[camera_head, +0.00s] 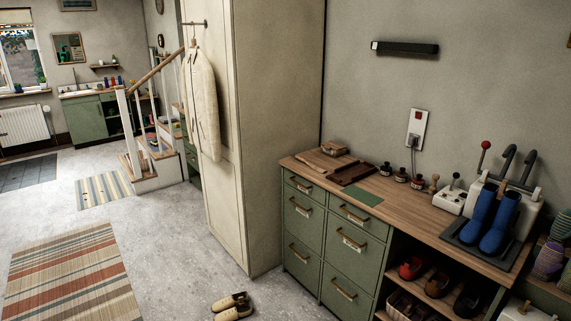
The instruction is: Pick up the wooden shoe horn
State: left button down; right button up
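I cannot make out the wooden shoe horn for certain. A slim brown piece (503,186) stands up by the tops of the blue boots (495,219) on the bench (410,207); its shape is too small to tell. A small wooden-looking knobbed piece (435,184) stands beside the dark jars, also too small to identify. Flat brown wooden pieces (321,161) lie at the bench's left end. Neither of my grippers is in view.
The boots stand on a dark tray (467,243) before a white device with dark curved tubes (511,165). A white box with a lever (451,197) and several jars (400,174) line the back. Shoes (233,307) lie on the floor. A tall cabinet (266,130) stands left.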

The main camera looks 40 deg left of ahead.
aim_at(319, 170)
jog(key=u, duration=1.05)
jog(key=i+j, duration=0.15)
jog(key=i, duration=0.2)
jog(key=i+j, duration=0.15)
jog(key=i, duration=0.2)
